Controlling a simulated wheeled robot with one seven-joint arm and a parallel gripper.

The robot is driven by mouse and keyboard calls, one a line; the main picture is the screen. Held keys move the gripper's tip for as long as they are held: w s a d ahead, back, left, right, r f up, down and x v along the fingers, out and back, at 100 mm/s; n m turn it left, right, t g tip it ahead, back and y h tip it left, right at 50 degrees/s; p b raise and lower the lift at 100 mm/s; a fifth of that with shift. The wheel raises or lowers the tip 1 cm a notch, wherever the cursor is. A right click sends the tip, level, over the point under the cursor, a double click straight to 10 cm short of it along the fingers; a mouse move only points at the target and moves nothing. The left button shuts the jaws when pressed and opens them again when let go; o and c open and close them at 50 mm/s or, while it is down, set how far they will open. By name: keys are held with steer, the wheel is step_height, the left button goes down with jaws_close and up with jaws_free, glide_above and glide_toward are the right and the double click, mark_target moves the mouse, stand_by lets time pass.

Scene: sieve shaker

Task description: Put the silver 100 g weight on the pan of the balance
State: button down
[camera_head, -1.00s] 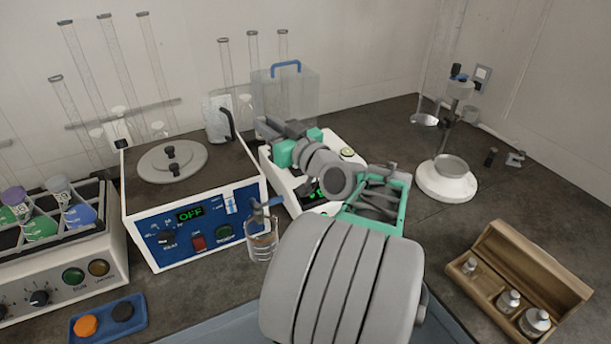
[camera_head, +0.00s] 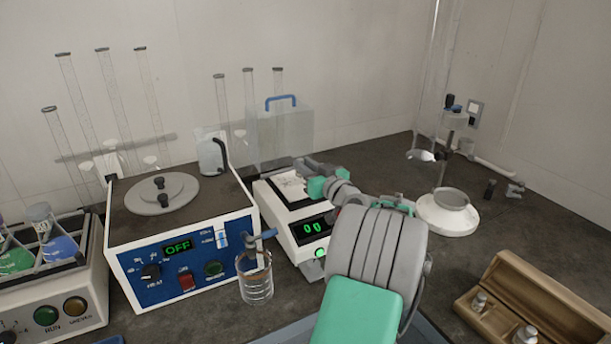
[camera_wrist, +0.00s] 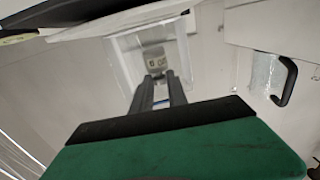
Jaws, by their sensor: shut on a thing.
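The balance (camera_head: 305,235) stands in the middle of the bench in the head view, with a green lit display that seems to read zero. Its pale pan area (camera_head: 288,187) is on top, partly covered by my arm. My gripper (camera_head: 303,166) is at the back right of the balance top. In the wrist view my gripper (camera_wrist: 160,88) is shut, its two fingers on a small silver weight (camera_wrist: 156,61) with dark marks that I cannot read surely. The weight is not distinct in the head view. I cannot tell how high it is above the pan.
A clear cover with a blue handle (camera_head: 281,100) stands behind the balance. A hotplate-like device (camera_head: 180,250) and a beaker (camera_head: 256,285) are to its left. A wooden weight box (camera_head: 515,280) is at right, and a white-based stand (camera_head: 447,217) behind it.

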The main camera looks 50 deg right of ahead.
steer(key=f, duration=0.3)
steer(key=shift+w+d+f, duration=0.15)
steer(key=shift+w+f, duration=0.05)
steer(key=shift+f, duration=0.25)
steer(key=c, duration=1.3)
jaws_free()
steer(key=shift+r, duration=0.25)
steer(key=b+v, duration=0.1)
steer(key=v, duration=1.1)
steer(key=shift+s, duration=0.1)
